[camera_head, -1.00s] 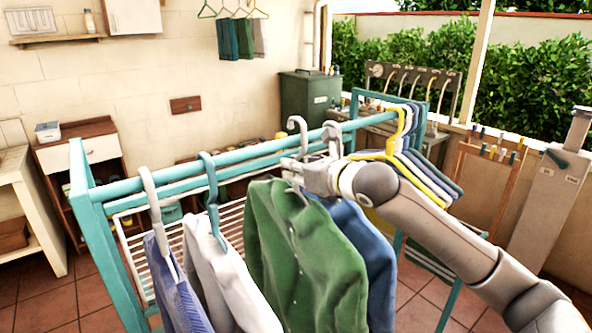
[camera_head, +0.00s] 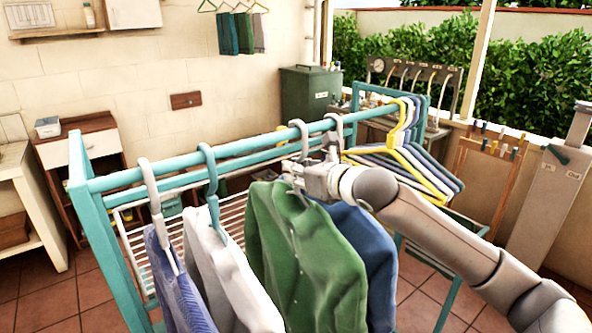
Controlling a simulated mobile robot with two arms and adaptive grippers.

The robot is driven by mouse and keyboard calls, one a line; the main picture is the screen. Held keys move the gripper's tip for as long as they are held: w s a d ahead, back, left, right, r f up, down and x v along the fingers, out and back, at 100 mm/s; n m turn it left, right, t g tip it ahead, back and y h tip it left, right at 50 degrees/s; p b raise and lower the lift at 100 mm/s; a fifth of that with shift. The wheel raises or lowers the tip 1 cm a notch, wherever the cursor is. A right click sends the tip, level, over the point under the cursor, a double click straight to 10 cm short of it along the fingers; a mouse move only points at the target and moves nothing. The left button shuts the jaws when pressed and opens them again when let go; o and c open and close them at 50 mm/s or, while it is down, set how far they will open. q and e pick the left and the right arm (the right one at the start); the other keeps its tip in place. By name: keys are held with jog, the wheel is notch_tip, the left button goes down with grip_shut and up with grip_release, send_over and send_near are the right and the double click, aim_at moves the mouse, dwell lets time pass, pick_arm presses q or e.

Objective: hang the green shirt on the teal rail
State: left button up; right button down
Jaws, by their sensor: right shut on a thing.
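The green shirt (camera_head: 305,250) hangs upright in front of the teal rail (camera_head: 250,151), between a white shirt and a blue one. My right gripper (camera_head: 300,178) is shut at its collar, where the hanger is; the fingertips are partly hidden. A pale hook (camera_head: 298,127), which looks to be the green shirt's, rises above the gripper at the rail. Its top shows above the rail, but I cannot tell whether it rests on it. My left gripper is not in view.
A striped blue shirt (camera_head: 178,290) and a white shirt (camera_head: 230,275) hang to the left. A blue shirt (camera_head: 366,245) hangs close on the right, partly behind my arm. Empty hangers (camera_head: 415,165) crowd the rail's right end. Bare rail lies between the teal hook (camera_head: 209,170) and the pale hook.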

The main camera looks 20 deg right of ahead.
jog(key=c, duration=1.4)
grip_release()
jog(key=s+d, duration=0.1)
jog(key=s, duration=0.2)
jog(key=s+d, duration=0.1)
jog(key=s, duration=0.3)
jog(key=s+d, duration=0.2)
jog(key=s, duration=0.2)
jog(key=shift+s, duration=0.2)
